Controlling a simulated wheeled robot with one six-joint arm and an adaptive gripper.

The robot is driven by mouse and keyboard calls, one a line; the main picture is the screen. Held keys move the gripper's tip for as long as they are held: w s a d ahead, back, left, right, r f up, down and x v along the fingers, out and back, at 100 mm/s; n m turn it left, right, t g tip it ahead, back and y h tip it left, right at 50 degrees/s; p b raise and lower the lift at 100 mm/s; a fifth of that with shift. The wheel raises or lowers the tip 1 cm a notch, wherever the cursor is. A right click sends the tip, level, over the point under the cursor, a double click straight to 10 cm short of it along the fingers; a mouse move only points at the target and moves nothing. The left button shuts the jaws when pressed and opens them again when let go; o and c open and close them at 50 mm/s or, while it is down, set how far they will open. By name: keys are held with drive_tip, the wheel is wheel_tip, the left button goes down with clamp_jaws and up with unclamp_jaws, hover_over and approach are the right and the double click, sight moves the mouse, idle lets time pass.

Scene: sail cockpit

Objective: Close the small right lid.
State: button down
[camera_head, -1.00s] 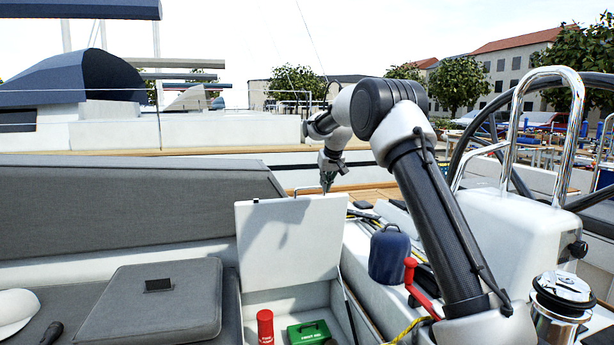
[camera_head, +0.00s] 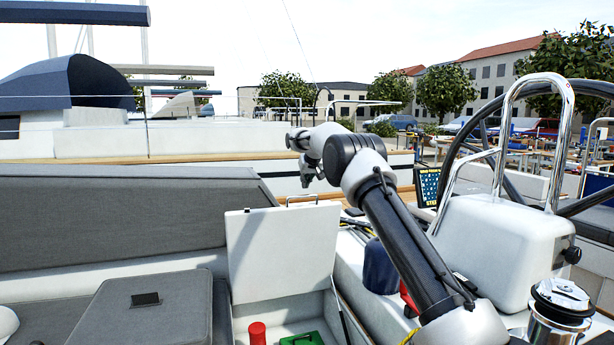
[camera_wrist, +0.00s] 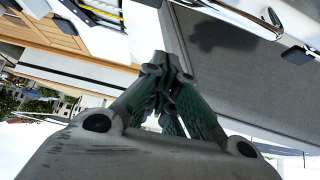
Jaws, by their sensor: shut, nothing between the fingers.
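The small right lid (camera_head: 280,256) is a white square panel. In the head view it stands open, nearly upright, at the back of a locker, with a metal handle (camera_head: 302,198) at its top edge. My gripper (camera_wrist: 166,78) is shut and empty, with its fingers together in the wrist view. In the head view it is above the lid's upper right part, apart from it, and its fingertips are hard to make out. A chrome bar (camera_wrist: 238,16) shows at the upper right of the wrist view.
The open locker holds a red cylinder (camera_head: 257,334) and a green box (camera_head: 300,339). A grey cushion (camera_head: 140,310) lies to the left. A dark blue bag (camera_head: 378,268) stands to the right, partly behind my arm. The steering pedestal (camera_head: 495,255) is farther right.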

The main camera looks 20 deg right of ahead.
drive_tip(key=shift+s+f, duration=0.25)
drive_tip(key=shift+s, duration=0.35)
drive_tip(key=shift+s+f, duration=0.25)
drive_tip(key=shift+s, duration=0.4)
drive_tip(key=shift+s+f, duration=0.25)
drive_tip(key=shift+s, duration=0.35)
